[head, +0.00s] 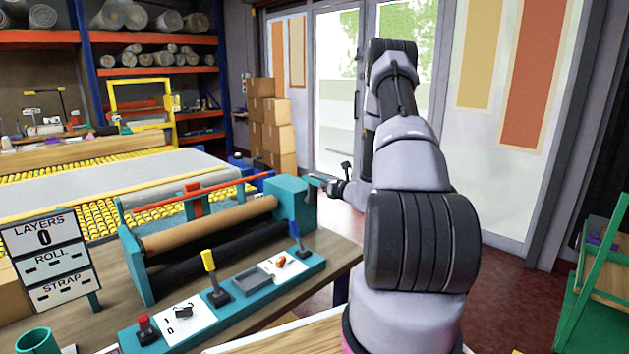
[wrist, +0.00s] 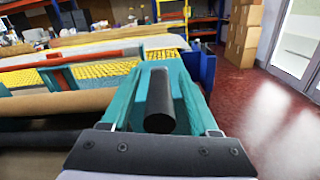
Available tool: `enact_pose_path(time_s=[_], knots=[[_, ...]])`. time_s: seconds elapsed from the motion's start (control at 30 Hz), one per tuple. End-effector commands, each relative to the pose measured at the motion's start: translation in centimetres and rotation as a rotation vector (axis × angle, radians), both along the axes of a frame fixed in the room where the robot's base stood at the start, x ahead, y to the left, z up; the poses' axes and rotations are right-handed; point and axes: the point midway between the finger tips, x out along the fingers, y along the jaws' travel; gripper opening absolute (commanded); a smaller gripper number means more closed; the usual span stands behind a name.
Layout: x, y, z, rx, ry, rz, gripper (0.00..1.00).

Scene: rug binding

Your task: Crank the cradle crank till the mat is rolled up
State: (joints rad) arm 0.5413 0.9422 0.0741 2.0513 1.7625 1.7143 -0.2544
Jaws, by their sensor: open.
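The teal cradle (head: 135,262) stands on the workbench with a brown roller (head: 210,224) and a dark roller below it. The brown roller also shows in the wrist view (wrist: 50,101). A dark cylindrical crank handle (wrist: 160,108) points toward the wrist camera, in front of the cradle's teal end block. My gripper (wrist: 163,100) is open, with one teal finger on each side of the handle; I cannot tell whether they touch it. In the head view my gripper (head: 316,181) is at the cradle's right end. A pale grey mat (head: 100,192) lies flat behind the cradle.
A teal control panel (head: 225,296) with levers and a switch runs along the bench front. Yellow rollers (head: 82,226) lie under the mat. Cardboard boxes (head: 270,112) are stacked by the glass doors. A green frame (head: 590,290) stands at right. Red floor lies open beyond the bench.

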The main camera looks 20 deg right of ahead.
Motion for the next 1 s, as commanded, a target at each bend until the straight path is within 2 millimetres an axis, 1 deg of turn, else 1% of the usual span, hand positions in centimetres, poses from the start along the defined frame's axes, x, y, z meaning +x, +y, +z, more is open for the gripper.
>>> enact_pose_path(time_s=[0.1, 0.13, 0.17, 0.2, 0.27, 0.3, 1.0], knots=[[-0.02, 0.02, 0.00, 0.000, 0.000, 0.000, 0.61], [-0.02, 0.02, 0.00, 0.000, 0.000, 0.000, 0.53], [-0.03, 0.01, 0.00, 0.000, 0.000, 0.000, 0.41], [-0.03, 0.01, 0.00, 0.000, 0.000, 0.000, 0.26], [-0.03, 0.01, 0.00, 0.000, 0.000, 0.000, 0.03], [-0.03, 0.01, 0.00, 0.000, 0.000, 0.000, 0.00], [-0.07, 0.05, -0.02, 0.001, 0.001, 0.001, 0.00]])
